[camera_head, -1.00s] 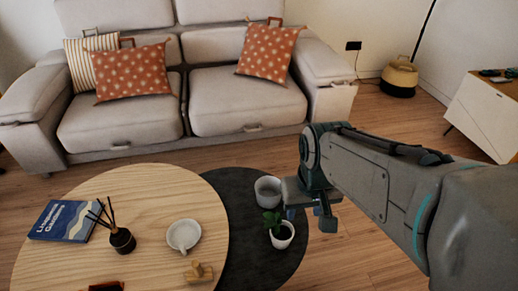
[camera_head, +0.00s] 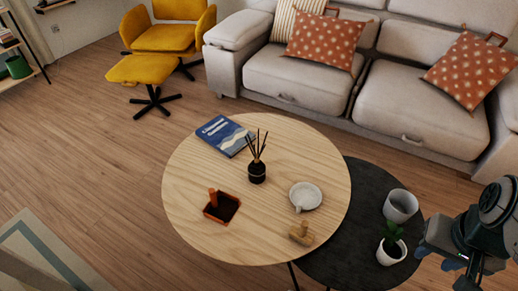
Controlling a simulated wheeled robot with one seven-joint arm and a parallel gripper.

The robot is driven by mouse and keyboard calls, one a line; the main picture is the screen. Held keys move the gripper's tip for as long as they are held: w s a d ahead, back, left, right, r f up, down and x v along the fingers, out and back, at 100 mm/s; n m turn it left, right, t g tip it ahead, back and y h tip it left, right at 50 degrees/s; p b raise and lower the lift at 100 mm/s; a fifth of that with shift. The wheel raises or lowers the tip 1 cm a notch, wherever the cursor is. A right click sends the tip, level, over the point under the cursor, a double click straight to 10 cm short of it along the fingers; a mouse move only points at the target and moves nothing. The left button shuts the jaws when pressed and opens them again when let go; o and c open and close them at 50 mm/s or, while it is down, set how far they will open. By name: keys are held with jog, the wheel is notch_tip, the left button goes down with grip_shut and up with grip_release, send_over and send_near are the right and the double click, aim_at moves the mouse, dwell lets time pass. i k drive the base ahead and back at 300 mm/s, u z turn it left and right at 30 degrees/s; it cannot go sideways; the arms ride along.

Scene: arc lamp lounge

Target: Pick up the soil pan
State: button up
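The soil pan (camera_head: 213,216) is a small orange pan with an upright orange handle and dark soil inside. It sits on the round wooden table (camera_head: 190,165), near its left front edge. My gripper (camera_head: 453,266) is at the far right of the picture, beside the dark lower table and well away from the pan. Its fingers are small and dark against the surroundings, so I cannot tell how wide they are. Nothing hides the pan.
The wooden table also holds a blue book (camera_head: 226,135), a black reed diffuser (camera_head: 257,170), a white dish (camera_head: 305,196) and a small wooden object (camera_head: 301,234). A grey pot (camera_head: 400,206) and a potted plant (camera_head: 391,251) stand on the dark table (camera_head: 345,255).

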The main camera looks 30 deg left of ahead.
aim_at(222, 207)
jog(key=k, duration=0.85)
jog(key=z, duration=0.95)
jog(key=i, duration=0.9)
jog(key=u, duration=2.95)
jog(key=k, duration=0.65)
jog(key=u, duration=0.4)
jog(key=i, duration=0.95)
jog(key=z, duration=0.05)
